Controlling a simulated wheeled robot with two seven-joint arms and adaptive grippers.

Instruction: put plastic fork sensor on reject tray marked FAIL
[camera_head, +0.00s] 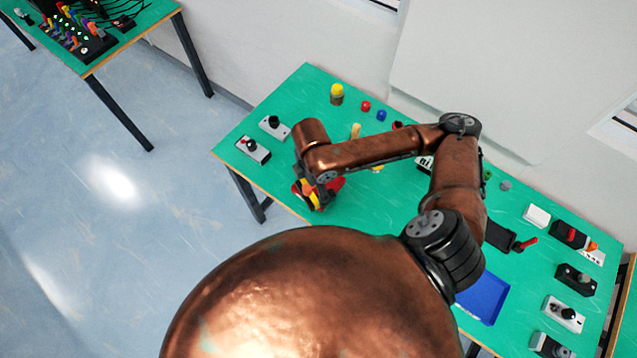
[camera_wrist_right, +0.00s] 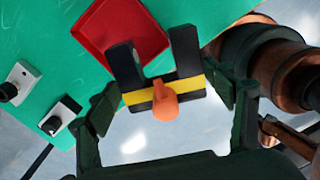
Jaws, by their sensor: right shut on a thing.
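The fork sensor (camera_wrist_right: 187,52) is a black U-shaped piece with two prongs, a yellow band and an orange knob. My right gripper (camera_wrist_right: 165,92) is shut on it across its body, with the prongs pointing toward the red tray (camera_wrist_right: 90,35). In the head view my right gripper (camera_head: 318,190) is near the table's front left edge, with the sensor (camera_head: 313,199) showing beneath it. The red tray (camera_head: 337,184) is partly hidden there by the arm and gripper. I see no FAIL lettering. I cannot tell the exact height of the sensor above the table. My left gripper is not in view.
Two switch boxes (camera_head: 253,149) (camera_head: 274,127) stand left of the tray. A yellow-topped button (camera_head: 337,91) and small coloured caps lie at the back. A blue tray (camera_head: 484,298) and several control boxes occupy the right side. The green table's front edge is close to the gripper.

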